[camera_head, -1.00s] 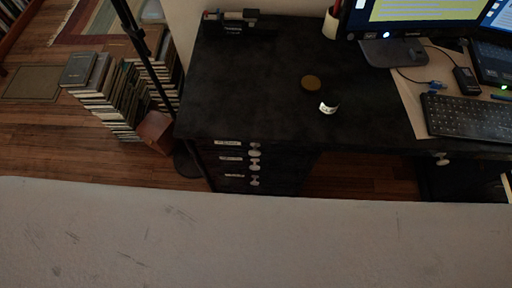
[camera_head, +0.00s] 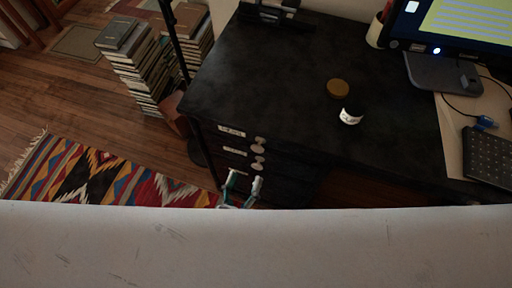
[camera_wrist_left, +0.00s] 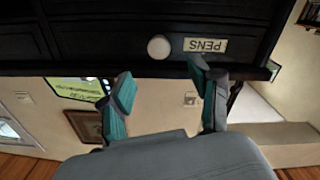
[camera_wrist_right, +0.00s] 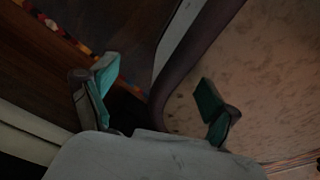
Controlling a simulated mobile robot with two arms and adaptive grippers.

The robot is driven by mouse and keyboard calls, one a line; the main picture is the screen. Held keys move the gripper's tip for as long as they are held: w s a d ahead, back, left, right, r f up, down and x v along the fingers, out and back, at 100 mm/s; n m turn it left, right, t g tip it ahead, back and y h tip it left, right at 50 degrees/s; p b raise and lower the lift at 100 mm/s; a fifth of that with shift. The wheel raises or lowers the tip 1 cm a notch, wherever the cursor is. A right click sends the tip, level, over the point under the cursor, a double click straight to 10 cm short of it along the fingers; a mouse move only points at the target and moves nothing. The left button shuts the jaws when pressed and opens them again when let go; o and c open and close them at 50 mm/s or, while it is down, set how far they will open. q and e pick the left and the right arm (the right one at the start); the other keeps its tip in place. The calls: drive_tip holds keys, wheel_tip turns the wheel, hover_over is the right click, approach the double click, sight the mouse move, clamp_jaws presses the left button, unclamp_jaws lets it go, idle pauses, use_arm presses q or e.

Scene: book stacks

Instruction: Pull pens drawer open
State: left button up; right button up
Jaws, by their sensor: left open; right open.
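In the head view this gripper (camera_head: 243,184) is at the low front of the dark desk's drawer stack (camera_head: 235,142). The labels are too small to read there. No drawer visibly sticks out. My right gripper (camera_wrist_right: 155,80) is open and empty, seen only in the right wrist view.
The black desktop (camera_head: 280,75) bears a brown disc (camera_head: 338,88), a small jar (camera_head: 351,115), a monitor (camera_head: 465,25) and a keyboard (camera_head: 490,155). Book stacks (camera_head: 140,65) stand on the floor at left. A patterned rug (camera_head: 105,175) lies before the drawers.

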sight(257, 150)
use_arm(q)
drive_tip(key=x, duration=1)
drive_tip(key=shift+w+d+f, duration=0.1)
clamp_jaws()
